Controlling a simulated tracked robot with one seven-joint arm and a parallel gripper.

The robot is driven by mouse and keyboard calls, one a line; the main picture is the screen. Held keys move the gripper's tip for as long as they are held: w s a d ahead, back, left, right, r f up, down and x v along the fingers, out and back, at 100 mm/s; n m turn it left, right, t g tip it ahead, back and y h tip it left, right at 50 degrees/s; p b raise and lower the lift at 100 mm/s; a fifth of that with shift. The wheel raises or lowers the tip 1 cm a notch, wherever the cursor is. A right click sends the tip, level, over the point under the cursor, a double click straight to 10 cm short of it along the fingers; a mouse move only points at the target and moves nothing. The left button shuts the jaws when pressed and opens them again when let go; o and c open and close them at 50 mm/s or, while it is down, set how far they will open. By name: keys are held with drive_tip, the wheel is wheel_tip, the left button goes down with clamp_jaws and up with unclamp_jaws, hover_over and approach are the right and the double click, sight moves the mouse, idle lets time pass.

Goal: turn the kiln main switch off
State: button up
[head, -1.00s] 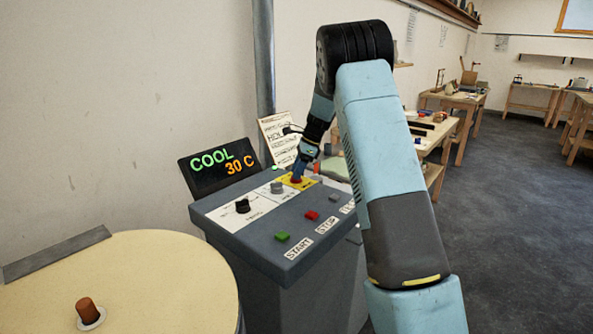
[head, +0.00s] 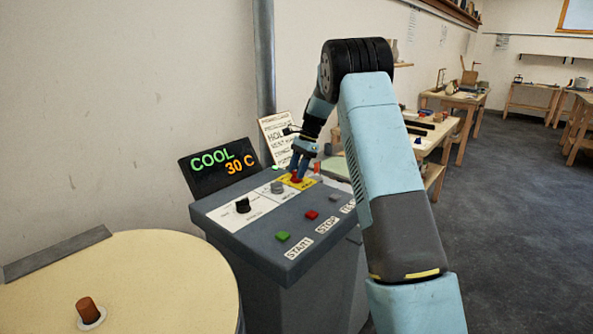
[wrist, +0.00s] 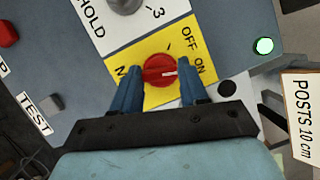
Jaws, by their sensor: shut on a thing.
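The kiln main switch is a red round knob (wrist: 158,71) on a yellow plate (wrist: 150,98) with OFF and ON printed beside it. It also shows on the console in the head view (head: 296,179). Its white pointer line points right, toward ON. My gripper (wrist: 162,78) has its two blue fingers on either side of the knob and is shut on it. In the head view, my gripper (head: 298,177) reaches down to the console's back right. The word at the plate's left is partly hidden by a finger.
A grey knob (head: 277,187), black knob (head: 243,206), green START button (head: 282,237) and red STOP button (head: 311,215) sit on the console (head: 262,238). The display (head: 218,168) reads COOL 30 C. A green lamp (wrist: 264,45) glows beside the yellow plate.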

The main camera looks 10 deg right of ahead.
drive_tip(key=n+g, duration=0.1)
drive_tip(key=n, duration=0.2)
drive_tip(key=n+g+h, duration=0.1)
drive_tip(key=n, duration=0.2)
drive_tip(key=shift+w+a+f+n+h, duration=0.1)
drive_tip(key=shift+a+n+h, duration=0.05)
drive_tip(key=shift+n+h, duration=0.15)
drive_tip(key=n+h, duration=0.1)
drive_tip(key=n, duration=0.1)
drive_tip(key=n+g+h, duration=0.1)
drive_tip(key=n, duration=0.2)
drive_tip(key=shift+a, duration=0.15)
drive_tip(key=shift+n, duration=0.4)
drive_tip(key=o, duration=1.1)
drive_tip(key=shift+c, duration=0.2)
